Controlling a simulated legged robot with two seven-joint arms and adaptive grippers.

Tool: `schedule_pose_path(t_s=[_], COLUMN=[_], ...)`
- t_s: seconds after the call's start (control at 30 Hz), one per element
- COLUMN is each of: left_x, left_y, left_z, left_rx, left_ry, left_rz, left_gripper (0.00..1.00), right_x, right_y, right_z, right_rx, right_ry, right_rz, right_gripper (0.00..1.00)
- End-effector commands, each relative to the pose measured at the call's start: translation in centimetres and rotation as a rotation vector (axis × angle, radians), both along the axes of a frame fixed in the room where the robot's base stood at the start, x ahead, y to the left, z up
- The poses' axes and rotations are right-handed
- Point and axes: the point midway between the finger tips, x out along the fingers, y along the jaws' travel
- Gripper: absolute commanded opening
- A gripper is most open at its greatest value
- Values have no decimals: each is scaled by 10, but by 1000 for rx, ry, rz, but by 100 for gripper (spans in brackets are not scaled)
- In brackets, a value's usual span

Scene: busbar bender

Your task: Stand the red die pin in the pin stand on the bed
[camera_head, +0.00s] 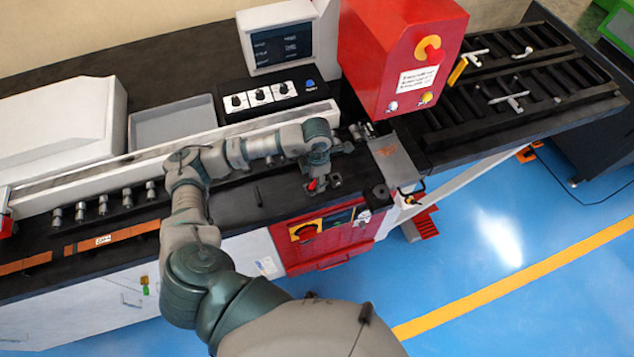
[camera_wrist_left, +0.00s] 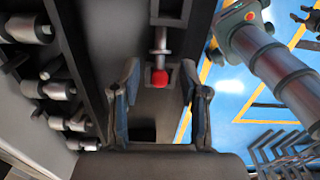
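The red die pin shows as a small red end (camera_head: 312,184) just below my left gripper. In the left wrist view its red end (camera_wrist_left: 159,78) sits in front of a dark square piece, in line with a silver shaft; I cannot tell whether the shaft belongs to it. My left gripper (camera_head: 318,179) is open, and in the wrist view its two fingers (camera_wrist_left: 161,98) are apart, one on each side of the red end, with a gap at both sides. A dark square opening (camera_wrist_left: 143,131) lies nearer the palm; I cannot tell whether it is the pin stand. My right gripper is not in view.
Several silver cylinders (camera_head: 103,204) stand in a row on the bed at left. A red press head (camera_head: 398,55) overhangs at right of the gripper. A white rail (camera_head: 90,182) runs behind the bed. A dark round piece (camera_head: 381,192) sits near the front edge.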

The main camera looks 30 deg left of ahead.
Motion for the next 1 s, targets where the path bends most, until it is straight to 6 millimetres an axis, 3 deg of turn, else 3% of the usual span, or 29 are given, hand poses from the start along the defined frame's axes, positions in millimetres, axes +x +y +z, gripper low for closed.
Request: schedule_pose_path(t_s=[0.03, 0.13, 0.17, 0.57, 0.87, 1.0], left_x=[0, 0, 0, 1, 1, -22], left_y=[0, 0, 0, 0, 0, -18], left_z=[0, 0, 0, 3, 34, 36], left_rx=[0, 0, 0, 1, 0, -1], left_ry=[0, 0, 0, -1, -4, 0], left_rz=[0, 0, 0, 0, 0, -7], left_gripper=[28, 3, 0, 0, 0, 0], right_x=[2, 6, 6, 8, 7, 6], right_y=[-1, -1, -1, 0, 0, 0], right_z=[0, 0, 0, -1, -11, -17], right_rx=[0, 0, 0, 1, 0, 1], right_ry=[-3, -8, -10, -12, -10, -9], right_rz=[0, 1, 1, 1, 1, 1], right_gripper=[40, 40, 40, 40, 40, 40])
